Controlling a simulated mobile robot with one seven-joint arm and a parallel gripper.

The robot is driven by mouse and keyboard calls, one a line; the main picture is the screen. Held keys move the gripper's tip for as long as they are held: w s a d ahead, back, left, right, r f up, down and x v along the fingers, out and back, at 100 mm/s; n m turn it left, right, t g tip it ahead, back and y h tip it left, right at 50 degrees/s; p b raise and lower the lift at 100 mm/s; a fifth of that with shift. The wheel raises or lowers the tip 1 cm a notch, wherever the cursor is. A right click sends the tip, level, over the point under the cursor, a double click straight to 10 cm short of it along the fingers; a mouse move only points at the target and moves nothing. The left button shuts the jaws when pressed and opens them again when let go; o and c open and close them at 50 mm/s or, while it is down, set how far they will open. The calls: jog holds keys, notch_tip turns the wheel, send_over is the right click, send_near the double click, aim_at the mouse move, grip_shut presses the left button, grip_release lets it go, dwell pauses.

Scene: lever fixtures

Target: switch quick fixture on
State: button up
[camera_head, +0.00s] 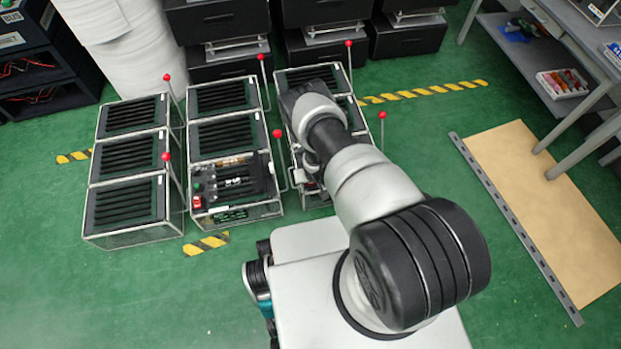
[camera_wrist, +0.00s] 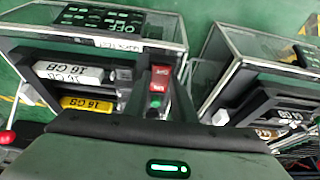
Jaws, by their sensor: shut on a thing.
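A clear-walled fixture (camera_wrist: 165,25) at the left of the wrist view has a black hinged frame (camera_wrist: 25,55), a red switch (camera_wrist: 160,76) and a panel reading OFF, upside down. White and yellow 16 GB modules lie inside the frame. In the head view this is the front box of the right-hand column, mostly hidden behind my arm.
A similar middle fixture (camera_head: 235,212) stands to the left, with its own red-ball lever (camera_head: 277,134). A left column (camera_head: 130,240) stands beyond it. Black crates (camera_head: 222,20) line the back. A bench (camera_head: 560,60) stands at right; open green floor lies front left.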

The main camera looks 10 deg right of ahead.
jog(key=shift+w+d+r+g, duration=0.1)
jog(key=shift+w+g, duration=0.25)
jog(key=shift+g, duration=0.75)
jog(key=shift+w+g, duration=0.15)
jog(key=shift+g, duration=0.6)
jog(key=shift+w+g, duration=0.15)
jog(key=shift+g, duration=0.6)
jog(key=o, duration=1.1)
jog(key=shift+c, duration=0.2)
jog(key=shift+w, duration=0.1)
notch_tip(320, 180, up, 17)
jog(key=w+p, duration=0.1)
jog(key=p, duration=0.5)
jog(key=shift+w+r+p, duration=0.15)
jog(key=shift+w+p, duration=0.2)
jog(key=shift+w, duration=0.05)
